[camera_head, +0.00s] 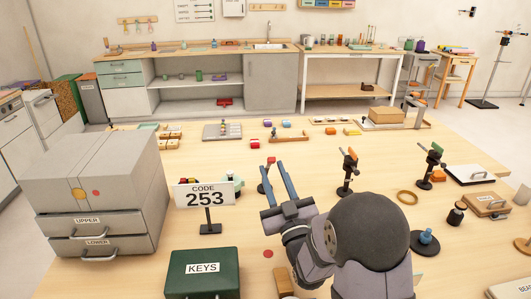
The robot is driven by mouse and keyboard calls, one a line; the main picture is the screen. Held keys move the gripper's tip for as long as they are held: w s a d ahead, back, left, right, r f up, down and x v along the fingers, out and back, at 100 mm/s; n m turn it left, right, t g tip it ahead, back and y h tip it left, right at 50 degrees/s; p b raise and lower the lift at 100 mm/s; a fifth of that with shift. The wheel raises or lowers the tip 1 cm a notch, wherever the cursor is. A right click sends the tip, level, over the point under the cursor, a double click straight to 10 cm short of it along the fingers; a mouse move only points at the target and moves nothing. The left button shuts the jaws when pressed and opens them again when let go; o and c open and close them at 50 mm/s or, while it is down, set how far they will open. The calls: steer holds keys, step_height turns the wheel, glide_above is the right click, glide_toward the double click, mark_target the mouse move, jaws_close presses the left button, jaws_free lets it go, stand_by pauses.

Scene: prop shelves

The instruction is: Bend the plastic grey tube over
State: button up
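My gripper (276,163) reaches out over the middle of the table, with its two long blue-grey fingers apart. I see nothing held between them. I cannot clearly pick out a grey plastic tube; it may be hidden or too small to tell. A black stand with a green top (433,160) is farther right.
An orange ring (407,197) and a blue knob (426,240) lie right. Small parts line the table's far side. Bare tabletop lies between.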

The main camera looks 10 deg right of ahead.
steer(key=shift+r, duration=0.15)
steer(key=p+x, duration=0.2)
steer(key=x, duration=0.5)
stand_by(0.3)
steer(key=shift+a, duration=0.1)
jaws_close()
stand_by(1.3)
